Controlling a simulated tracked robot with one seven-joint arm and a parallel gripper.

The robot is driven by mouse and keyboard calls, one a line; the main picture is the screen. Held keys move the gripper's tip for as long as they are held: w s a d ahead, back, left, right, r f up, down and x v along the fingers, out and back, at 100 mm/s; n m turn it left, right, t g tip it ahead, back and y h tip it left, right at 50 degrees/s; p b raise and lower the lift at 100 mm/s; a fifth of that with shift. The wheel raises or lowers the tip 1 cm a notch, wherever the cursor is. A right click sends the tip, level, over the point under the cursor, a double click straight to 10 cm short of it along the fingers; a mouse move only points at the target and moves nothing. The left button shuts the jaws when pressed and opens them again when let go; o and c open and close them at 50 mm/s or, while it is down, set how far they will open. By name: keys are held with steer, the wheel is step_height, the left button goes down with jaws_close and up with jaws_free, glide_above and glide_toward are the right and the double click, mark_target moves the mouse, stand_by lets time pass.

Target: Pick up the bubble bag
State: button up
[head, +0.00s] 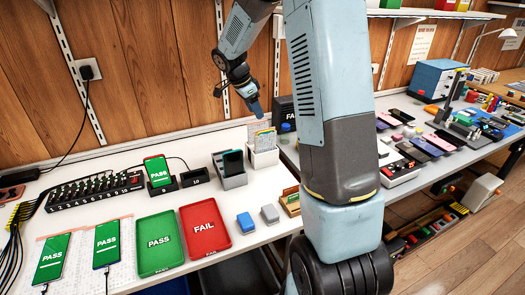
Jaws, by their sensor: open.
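A white holder (265,158) stands near the back of the white bench, left of my large arm link. Pale, thin, upright sheets or bags (257,128) stick up from it, with yellow and greenish edges among them. One of these looks like the bubble bag, but they are too small to tell apart surely. My gripper (254,106) is open, pointing down just above these upright pieces. Whether a finger touches them, I cannot tell. Nothing shows held in it.
A grey stand with a dark phone (233,163) is just left of the holder. The green PASS tray (159,243) and red FAIL tray (205,229) lie in front. Blue and grey small blocks (246,222) sit near the front edge. My arm hides part of the right bench.

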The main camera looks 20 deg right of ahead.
mark_target(267, 137)
steer(key=shift+m, duration=0.3)
steer(key=x, duration=0.9)
steer(key=shift+w+a+f, duration=0.15)
steer(key=shift+w+f, duration=0.2)
steer(key=shift+f, duration=0.1)
steer(key=shift+d+x, duration=0.1)
steer(key=shift+x, duration=1.2)
steer(key=shift+d+x, duration=0.15)
steer(key=shift+x, duration=1.15)
steer(key=shift+r, duration=0.1)
steer(key=shift+c, duration=0.3)
jaws_close()
